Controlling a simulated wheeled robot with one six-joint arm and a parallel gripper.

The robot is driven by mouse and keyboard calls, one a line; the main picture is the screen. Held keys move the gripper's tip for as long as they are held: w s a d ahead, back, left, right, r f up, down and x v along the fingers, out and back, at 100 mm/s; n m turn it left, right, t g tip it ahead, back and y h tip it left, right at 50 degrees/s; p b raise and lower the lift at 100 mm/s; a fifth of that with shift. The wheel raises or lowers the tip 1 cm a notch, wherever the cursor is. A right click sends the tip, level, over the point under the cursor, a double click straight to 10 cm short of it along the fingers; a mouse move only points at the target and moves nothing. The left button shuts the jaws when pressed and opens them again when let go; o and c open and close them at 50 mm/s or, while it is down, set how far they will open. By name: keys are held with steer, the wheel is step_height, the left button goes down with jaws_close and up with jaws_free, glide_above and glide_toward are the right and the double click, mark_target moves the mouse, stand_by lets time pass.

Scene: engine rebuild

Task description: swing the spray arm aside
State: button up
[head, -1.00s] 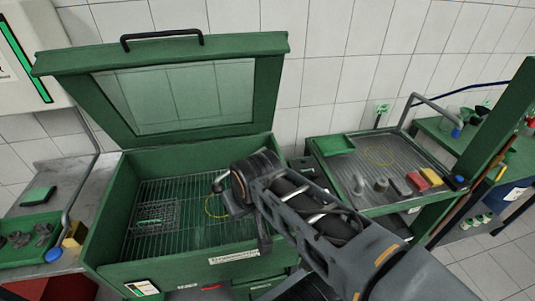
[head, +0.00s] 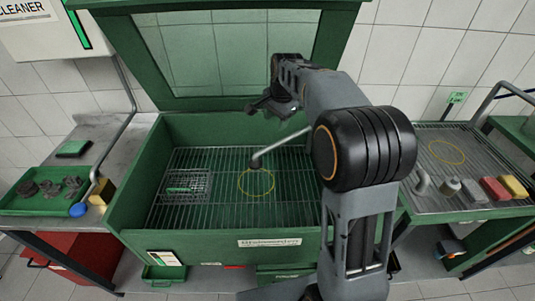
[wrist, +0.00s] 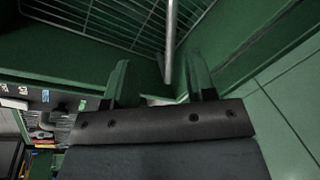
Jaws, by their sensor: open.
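The spray arm (head: 283,146) is a thin grey rod with a round dark knob at its near end. It slants over the grate inside the open green washer cabinet (head: 190,240), and its far end is hidden behind my arm. My gripper (head: 262,106) is above and behind the knob in the head view, near the cabinet's back wall. In the wrist view a grey rod (wrist: 170,40), apparently the spray arm, runs down between the two green fingertips of my open gripper (wrist: 160,78). I cannot tell whether either finger touches it.
The washer's glazed lid (head: 222,55) stands open behind my arm. A wire basket (head: 181,188) and a yellow ring (head: 257,183) are on the grate. A tray of dark parts (head: 45,192) is at left. A drain table (head: 455,150) with several small items is at right.

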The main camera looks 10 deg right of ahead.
mark_target(268, 147)
steer(key=shift+m, duration=0.9)
steer(key=w+x, duration=0.1)
steer(key=x, duration=1.1)
steer(key=w+x, duration=0.1)
steer(key=x, duration=0.5)
steer(key=shift+w+b, duration=0.4)
steer(key=shift+r, duration=0.1)
steer(key=shift+c, duration=0.4)
jaws_close()
